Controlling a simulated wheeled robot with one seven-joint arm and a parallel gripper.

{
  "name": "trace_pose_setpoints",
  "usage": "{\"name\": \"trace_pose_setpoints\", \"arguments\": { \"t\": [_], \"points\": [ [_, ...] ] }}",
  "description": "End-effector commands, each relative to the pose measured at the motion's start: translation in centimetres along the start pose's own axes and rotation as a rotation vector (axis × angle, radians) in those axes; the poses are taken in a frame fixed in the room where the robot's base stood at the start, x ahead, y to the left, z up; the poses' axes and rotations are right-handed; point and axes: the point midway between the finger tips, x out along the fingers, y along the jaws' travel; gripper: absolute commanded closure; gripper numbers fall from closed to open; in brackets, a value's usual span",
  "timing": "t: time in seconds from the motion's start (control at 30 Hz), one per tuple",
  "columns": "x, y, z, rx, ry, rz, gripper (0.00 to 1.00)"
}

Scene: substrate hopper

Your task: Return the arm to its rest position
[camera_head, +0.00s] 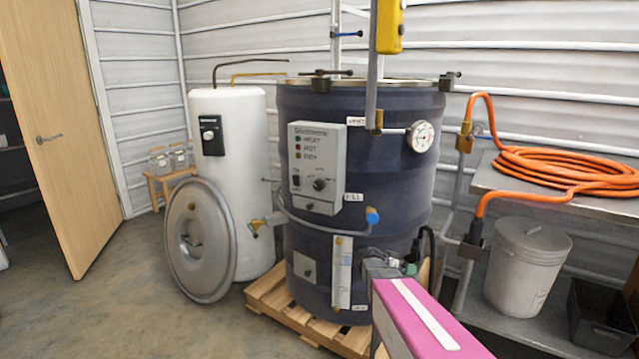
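My arm reaches in from the bottom right, with a magenta link (425,320) bearing a white stripe. Its far end, with my gripper (392,264), is in front of the lower right of the dark blue hopper drum (400,185). The gripper is small and partly hidden by the arm, among dark fittings and cables. I cannot tell whether its fingers are open, shut or touching the drum.
The drum stands on a wooden pallet (268,297), with a control box (317,168) on its front. A white tank (237,130) and leaning round lid (200,242) are left. A metal shelf (500,178) with orange hose (560,170) is right. Floor (110,310) at left is clear.

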Motion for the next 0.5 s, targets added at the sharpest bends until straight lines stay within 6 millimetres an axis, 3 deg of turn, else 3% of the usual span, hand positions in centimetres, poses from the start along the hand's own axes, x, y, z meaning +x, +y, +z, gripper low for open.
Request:
{"name": "trace_pose_setpoints", "arguments": {
  "t": [0.03, 0.2, 0.5],
  "points": [
    [-0.8, 1.7, 1.1, -0.052, -0.071, -0.006, 0.00],
    [-3.6, 4.9, 5.3, -0.266, -0.338, -0.096, 0.00],
    [-11.5, 9.1, 11.4, -0.612, -0.709, -0.487, 0.00]
  ]
}}
